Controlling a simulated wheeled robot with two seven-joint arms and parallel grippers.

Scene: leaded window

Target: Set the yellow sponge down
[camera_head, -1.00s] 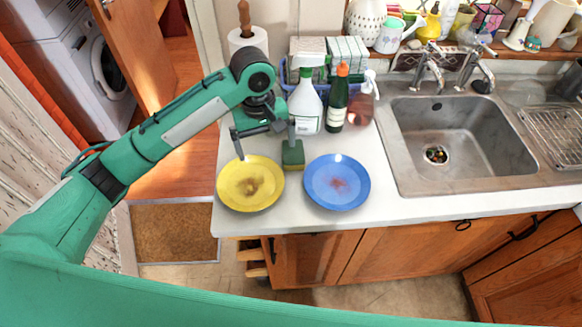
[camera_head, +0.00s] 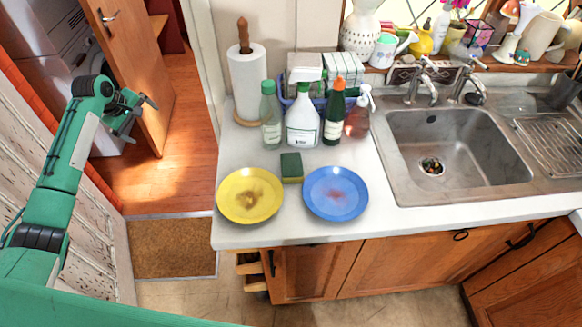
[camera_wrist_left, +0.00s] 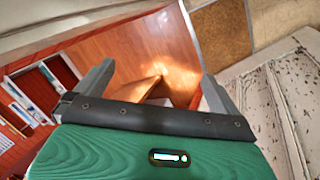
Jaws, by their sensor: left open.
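The sponge (camera_head: 291,167) lies on the white counter in the head view, dark green on top with a thin yellow edge at its base. It sits between and slightly behind the yellow plate (camera_head: 250,195) and the blue plate (camera_head: 335,193). My left gripper (camera_head: 147,117) is off to the left, away from the counter, over the floor by the open door. In the left wrist view its two fingers (camera_wrist_left: 155,90) are spread apart with nothing between them. My right gripper is not in view.
Behind the sponge stand a green-capped bottle (camera_head: 271,115), a white spray bottle (camera_head: 303,115), a dark green bottle (camera_head: 335,115) and a pink soap dispenser (camera_head: 359,112). A paper towel roll (camera_head: 248,82) is at the back left. The sink (camera_head: 450,145) is to the right. Both plates have brown stains.

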